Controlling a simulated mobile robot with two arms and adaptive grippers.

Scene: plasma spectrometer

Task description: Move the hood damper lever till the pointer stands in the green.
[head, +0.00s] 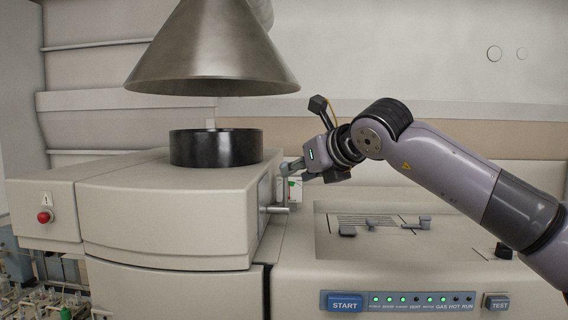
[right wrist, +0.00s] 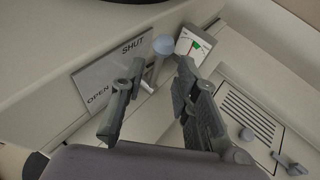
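The damper lever, a grey rod with a round knob (right wrist: 163,45), stands in front of a plate (right wrist: 112,75) marked OPEN and SHUT in the right wrist view. The plate is on the side of the beige cabinet. A small white gauge (right wrist: 186,37) with a green patch and a thin red pointer is just right of the knob; it also shows in the head view (head: 295,190). Whether the pointer lies within the green is too small to tell. My right gripper (right wrist: 160,72) is open, its fingers apart on either side of the lever; I see no clear contact. It shows in the head view (head: 291,169).
A metal cone hood (head: 212,55) hangs above a black ring (head: 215,148) on the cabinet. Right of the gauge is a lower bench top with a slotted grille (head: 362,220). START (head: 345,302) and TEST (head: 496,302) buttons sit on its front. A red button (head: 44,217) is far left.

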